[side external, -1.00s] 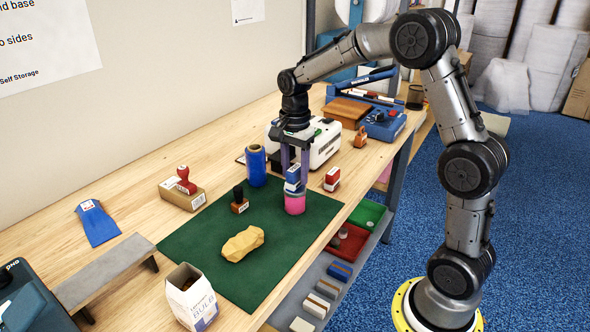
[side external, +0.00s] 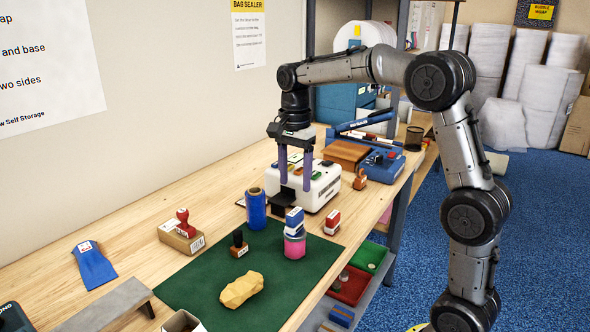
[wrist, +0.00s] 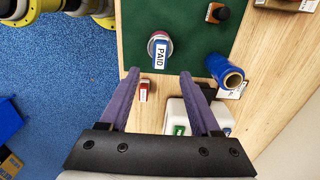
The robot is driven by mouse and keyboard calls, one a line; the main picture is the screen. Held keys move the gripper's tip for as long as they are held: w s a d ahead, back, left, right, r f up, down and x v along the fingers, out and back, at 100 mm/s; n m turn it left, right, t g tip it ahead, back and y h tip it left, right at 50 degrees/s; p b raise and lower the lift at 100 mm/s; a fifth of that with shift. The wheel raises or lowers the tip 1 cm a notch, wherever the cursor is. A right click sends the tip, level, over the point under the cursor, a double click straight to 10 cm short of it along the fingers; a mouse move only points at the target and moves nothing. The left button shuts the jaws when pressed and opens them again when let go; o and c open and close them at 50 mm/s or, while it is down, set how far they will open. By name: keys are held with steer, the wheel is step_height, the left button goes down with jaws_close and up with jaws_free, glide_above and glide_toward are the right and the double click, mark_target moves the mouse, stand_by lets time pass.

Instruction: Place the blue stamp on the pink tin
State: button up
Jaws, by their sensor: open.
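The blue stamp (side external: 294,221), blue and white with a "PAID" label, rests on top of the pink tin (side external: 295,246), which stands on the green mat near its right corner. In the wrist view the stamp (wrist: 160,53) lies over the tin's round top, and the tin's rim (wrist: 151,43) shows around it. My gripper (side external: 295,186) is open and empty, raised above and behind the stamp, apart from it. In the wrist view its purple fingers (wrist: 187,78) are spread with nothing between them.
A red stamp (side external: 332,222) stands right of the tin. A blue roll (side external: 255,209) and a dark-handled stamp (side external: 238,243) stand to the left. A white machine (side external: 318,186) is behind. A yellow crumpled lump (side external: 241,289) lies on the mat (side external: 195,287).

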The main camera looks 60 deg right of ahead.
steer(key=s+a+r+n+t, duration=0.1)
steer(key=s+a+r+n, duration=0.15)
steer(key=s+n, duration=0.2)
steer(key=s+a+r+n+t, duration=0.1)
steer(key=s+a+r+n, duration=0.15)
steer(key=s, duration=0.35)
steer(key=s+a+f+n+t, duration=0.1)
steer(key=s+a+f+n, duration=0.1)
steer(key=s+n, duration=0.3)
steer(key=s+a+f+n+t, duration=0.2)
steer(key=s+a+f+n, duration=0.1)
steer(key=s+n, duration=0.3)
steer(key=shift+s+f+t, duration=0.3)
steer(key=shift+s+f, duration=0.6)
steer(key=shift+s, duration=0.15)
